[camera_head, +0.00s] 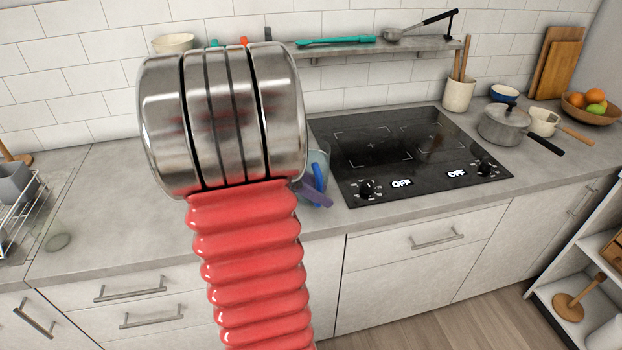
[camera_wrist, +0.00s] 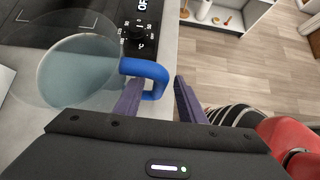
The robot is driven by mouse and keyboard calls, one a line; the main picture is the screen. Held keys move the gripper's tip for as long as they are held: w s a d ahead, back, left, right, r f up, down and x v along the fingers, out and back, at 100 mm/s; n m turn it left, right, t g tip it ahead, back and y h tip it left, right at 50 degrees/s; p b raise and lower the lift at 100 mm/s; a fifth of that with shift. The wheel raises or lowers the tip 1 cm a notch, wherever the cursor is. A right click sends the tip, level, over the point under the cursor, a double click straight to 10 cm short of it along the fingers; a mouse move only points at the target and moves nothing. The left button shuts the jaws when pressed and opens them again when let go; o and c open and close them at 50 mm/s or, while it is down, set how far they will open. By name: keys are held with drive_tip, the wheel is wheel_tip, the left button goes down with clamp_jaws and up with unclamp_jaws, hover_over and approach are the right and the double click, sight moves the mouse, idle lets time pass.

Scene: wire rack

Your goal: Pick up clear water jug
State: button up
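The clear water jug (camera_wrist: 75,75) stands on the grey counter beside the stove, with a blue handle (camera_wrist: 148,70) pointing right in the wrist view. In the head view the jug (camera_head: 323,158) is mostly hidden behind my arm; a strip of it and its blue handle (camera_head: 319,177) show. My gripper (camera_wrist: 159,82) is open, its two purple fingers apart, with the outer part of the handle between them or just ahead of the tips. I cannot tell whether a finger touches the handle. One purple finger of my gripper (camera_head: 315,194) shows in the head view.
The black stove (camera_head: 400,150) with its knobs is right beside the jug. A grey pot (camera_head: 504,125) and a utensil crock (camera_head: 458,95) stand farther right. A dish rack (camera_head: 20,205) is at far left.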

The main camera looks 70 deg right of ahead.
drive_tip(key=shift+f, duration=0.1)
idle(0.5)
drive_tip(key=shift+s, duration=0.1)
clamp_jaws()
idle(1.1)
